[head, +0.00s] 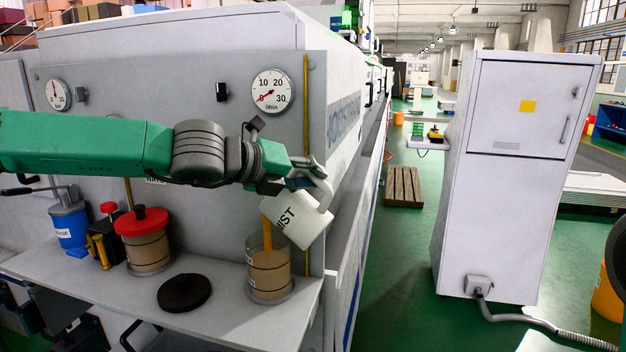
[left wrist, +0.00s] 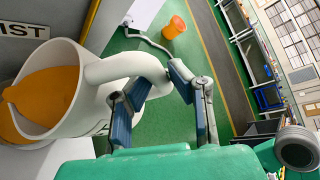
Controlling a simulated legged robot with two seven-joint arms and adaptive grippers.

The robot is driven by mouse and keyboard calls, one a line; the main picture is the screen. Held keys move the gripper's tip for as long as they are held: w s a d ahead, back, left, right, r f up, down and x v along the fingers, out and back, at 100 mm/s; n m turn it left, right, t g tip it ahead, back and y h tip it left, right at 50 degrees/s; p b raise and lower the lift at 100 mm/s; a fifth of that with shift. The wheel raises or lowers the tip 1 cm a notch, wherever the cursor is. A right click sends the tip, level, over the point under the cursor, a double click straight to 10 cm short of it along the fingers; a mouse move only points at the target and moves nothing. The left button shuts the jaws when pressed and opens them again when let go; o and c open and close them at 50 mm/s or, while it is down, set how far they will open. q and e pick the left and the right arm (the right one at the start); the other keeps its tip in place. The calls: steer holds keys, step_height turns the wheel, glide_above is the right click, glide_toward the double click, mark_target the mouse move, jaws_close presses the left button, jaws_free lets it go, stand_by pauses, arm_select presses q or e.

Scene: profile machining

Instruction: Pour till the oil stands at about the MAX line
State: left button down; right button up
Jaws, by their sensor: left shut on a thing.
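My right gripper is out of view.
A black round lid (head: 184,292) lies on the grey shelf (head: 225,325) left of the reservoir. A red-capped reservoir (head: 148,252) and a blue pot (head: 70,226) stand further left. Gauges (head: 272,92) are on the panel behind. A white cabinet (head: 515,180) stands across the aisle.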

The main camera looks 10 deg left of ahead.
arm_select(q)
steer(key=shift+a+r+n+h+b, duration=0.15)
steer(key=shift+a+n+h+b, duration=0.15)
steer(key=shift+b, duration=0.1)
stand_by(1.3)
